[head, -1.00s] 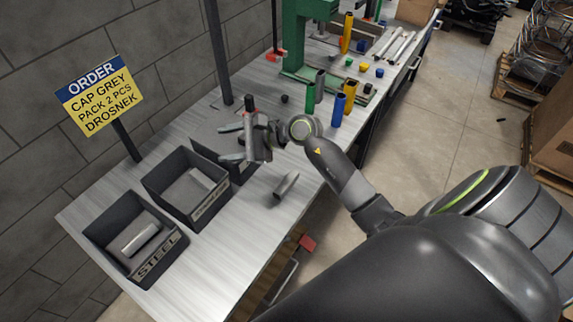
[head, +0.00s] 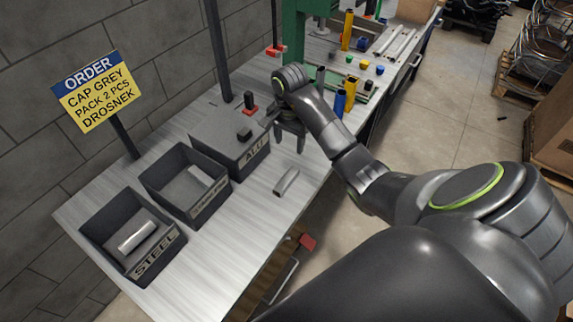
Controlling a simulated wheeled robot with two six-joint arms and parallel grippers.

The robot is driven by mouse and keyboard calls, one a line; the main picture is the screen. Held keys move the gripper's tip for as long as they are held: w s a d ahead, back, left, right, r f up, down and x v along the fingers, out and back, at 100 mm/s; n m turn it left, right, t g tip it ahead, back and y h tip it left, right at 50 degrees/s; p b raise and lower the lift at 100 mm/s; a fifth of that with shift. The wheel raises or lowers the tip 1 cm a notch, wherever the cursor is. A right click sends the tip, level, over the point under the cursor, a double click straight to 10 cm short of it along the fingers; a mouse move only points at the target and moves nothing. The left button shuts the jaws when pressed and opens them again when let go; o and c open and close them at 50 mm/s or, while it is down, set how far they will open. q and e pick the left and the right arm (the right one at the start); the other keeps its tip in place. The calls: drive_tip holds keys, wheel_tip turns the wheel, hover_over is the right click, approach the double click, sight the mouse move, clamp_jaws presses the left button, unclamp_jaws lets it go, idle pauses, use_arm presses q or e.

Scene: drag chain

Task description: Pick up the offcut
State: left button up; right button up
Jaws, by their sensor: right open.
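A short grey piece of profile, which looks like the offcut (head: 286,181), lies on the bare bench top near its front edge, right of the bins. My right gripper (head: 289,146) is above the bench, behind the offcut in the head view. Its fingers point down and stand apart, with nothing between them. The offcut is clear of the fingers and fully in sight. My left gripper is not in view.
Dark bins stand to the left: the STEEL bin (head: 112,258) with a grey piece inside, a middle bin (head: 186,204) with a piece, and the ALU bin (head: 235,165). Coloured tubes and a green press (head: 296,45) are behind. The bench around the offcut is clear.

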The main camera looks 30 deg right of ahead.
drive_tip(key=b, duration=1)
hover_over(287, 178)
drive_tip(key=f, duration=1)
drive_tip(key=shift+w+d+f, duration=0.2)
drive_tip(key=shift+d+f, duration=0.15)
drive_tip(key=shift+d, duration=0.05)
drive_tip(key=shift+a+f, duration=0.1)
drive_tip(key=shift+f, duration=0.4)
drive_tip(key=f, duration=0.4)
drive_tip(key=shift+s+a+f+b, duration=0.1)
drive_tip(key=shift+s+a+b, duration=0.1)
drive_tip(key=shift+a+b, duration=0.15)
drive_tip(key=shift+d, duration=0.1)
drive_tip(key=c, duration=1.1)
drive_tip(key=shift+c, duration=0.2)
drive_tip(key=shift+r, duration=0.4)
wheel_tip(287, 178, up, 2)
drive_tip(key=shift+r+b, duration=0.1)
drive_tip(key=shift+b, duration=0.2)
wheel_tip(287, 178, up, 7)
drive_tip(key=p, duration=0.7)
